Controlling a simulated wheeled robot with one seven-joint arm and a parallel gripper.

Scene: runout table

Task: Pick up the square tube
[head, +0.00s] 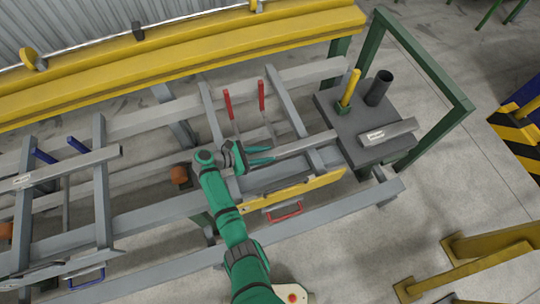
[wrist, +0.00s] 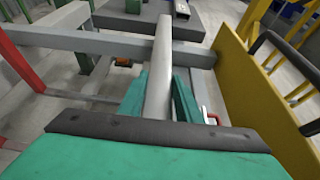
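A long light-grey tube (head: 308,143) lies across the runout table's rails, its far end toward the dark plate. In the wrist view the tube (wrist: 160,75) runs straight ahead between the two green fingers of my gripper (wrist: 160,95). In the head view my gripper (head: 260,155) is at the tube's near, left end. The fingers stand apart, one on each side of the tube and close to it. I cannot tell whether they touch it. The tube's near end is hidden by the gripper, and its section is hard to make out.
A short square-ended grey piece with a label (head: 388,132) lies on the dark plate (head: 340,115), beside a yellow post (head: 349,87) and a dark cylinder (head: 378,88). Red uprights (head: 262,95) stand behind the tube; a yellow plate (head: 295,190) stands in front. Another labelled bar (head: 70,165) lies left.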

